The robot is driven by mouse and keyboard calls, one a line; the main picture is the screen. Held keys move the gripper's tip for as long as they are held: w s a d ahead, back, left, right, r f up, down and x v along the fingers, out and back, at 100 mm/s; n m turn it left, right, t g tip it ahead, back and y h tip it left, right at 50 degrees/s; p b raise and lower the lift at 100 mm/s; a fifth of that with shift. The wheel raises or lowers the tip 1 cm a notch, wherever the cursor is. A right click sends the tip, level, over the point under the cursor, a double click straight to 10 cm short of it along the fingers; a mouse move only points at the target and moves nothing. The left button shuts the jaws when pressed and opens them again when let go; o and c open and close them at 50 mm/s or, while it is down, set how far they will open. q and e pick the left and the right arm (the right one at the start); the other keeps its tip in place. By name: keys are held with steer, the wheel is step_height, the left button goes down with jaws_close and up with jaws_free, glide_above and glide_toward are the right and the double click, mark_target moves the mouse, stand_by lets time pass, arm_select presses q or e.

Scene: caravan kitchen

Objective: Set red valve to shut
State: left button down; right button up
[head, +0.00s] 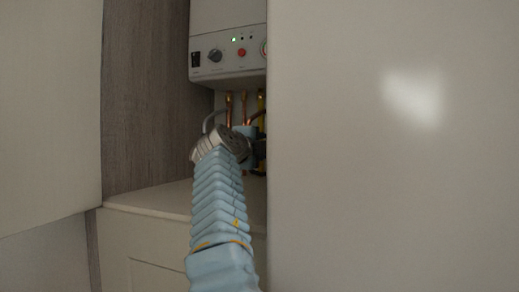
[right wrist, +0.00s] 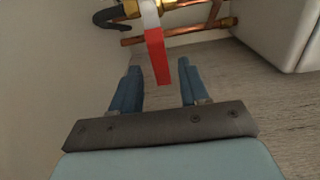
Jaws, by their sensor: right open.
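The red valve handle (right wrist: 157,56) shows in the right wrist view as a flat red lever with a whitish upper part, on a brass fitting (right wrist: 130,9). Its red end points down in the picture. My right gripper (right wrist: 159,68) is open, with one blue finger on each side of the handle's lower end in the picture. I see no contact, and cannot tell whether the handle's end is inside the jaws or just beyond them. In the head view my right arm reaches into the recess below the boiler, and the handle is hidden there. My left gripper is not in view.
A white boiler (head: 228,50) with a knob and a red button hangs above copper pipes (head: 229,106). A large pale panel (head: 390,150) closes off the right side of the recess. A wood-grain wall (head: 145,95) stands left, above a pale counter (head: 155,199).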

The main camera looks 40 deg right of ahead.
steer(key=b+v, duration=0.4)
steer(key=v, duration=0.9)
steer(key=shift+b, duration=0.4)
steer(key=shift+a+f, duration=0.1)
